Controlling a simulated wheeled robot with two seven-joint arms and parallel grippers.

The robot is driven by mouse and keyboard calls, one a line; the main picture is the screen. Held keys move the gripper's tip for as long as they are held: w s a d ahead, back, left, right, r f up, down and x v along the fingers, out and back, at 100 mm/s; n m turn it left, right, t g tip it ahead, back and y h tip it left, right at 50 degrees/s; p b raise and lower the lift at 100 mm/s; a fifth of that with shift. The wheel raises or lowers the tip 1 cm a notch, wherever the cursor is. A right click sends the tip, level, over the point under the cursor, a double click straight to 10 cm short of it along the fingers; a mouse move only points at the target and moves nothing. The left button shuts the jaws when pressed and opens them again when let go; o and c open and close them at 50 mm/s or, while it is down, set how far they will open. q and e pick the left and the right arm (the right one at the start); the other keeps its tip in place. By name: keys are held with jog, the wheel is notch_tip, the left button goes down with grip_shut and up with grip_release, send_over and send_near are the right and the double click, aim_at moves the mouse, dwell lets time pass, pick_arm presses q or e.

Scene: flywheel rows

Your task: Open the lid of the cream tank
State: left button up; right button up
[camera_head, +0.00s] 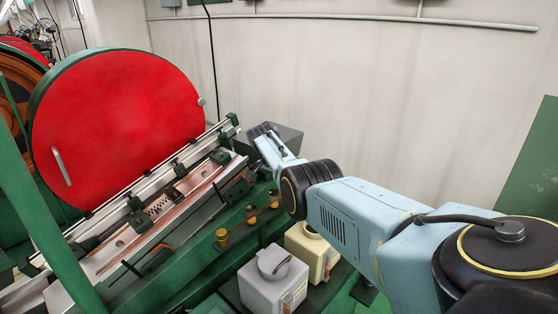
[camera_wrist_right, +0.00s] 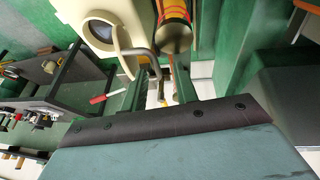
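The cream tank (camera_head: 307,254) stands behind and to the right of a grey tank (camera_head: 273,287) in the head view. My right arm covers part of its top. In the right wrist view the cream tank (camera_wrist_right: 73,14) is at the upper left. A round grey area (camera_wrist_right: 101,30) shows on it, with a thin cream disc-like lid (camera_wrist_right: 127,52) standing edge-on beside it. My right gripper (camera_wrist_right: 160,92) has its two fingers apart, with no object clearly held. Its fingertips are close to the lid; contact cannot be told. My left gripper is not in view.
A brass fitting with red and yellow bands (camera_wrist_right: 174,28) is just beyond the fingers. A dark shelf (camera_wrist_right: 60,85) with tools stands at the left of the wrist view. The green machine bed (camera_head: 195,262) and red flywheel cover (camera_head: 115,125) fill the head view's left.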

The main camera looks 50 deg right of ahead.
jog(key=p+v, duration=0.1)
jog(key=v, duration=1.1)
jog(key=shift+r, duration=0.25)
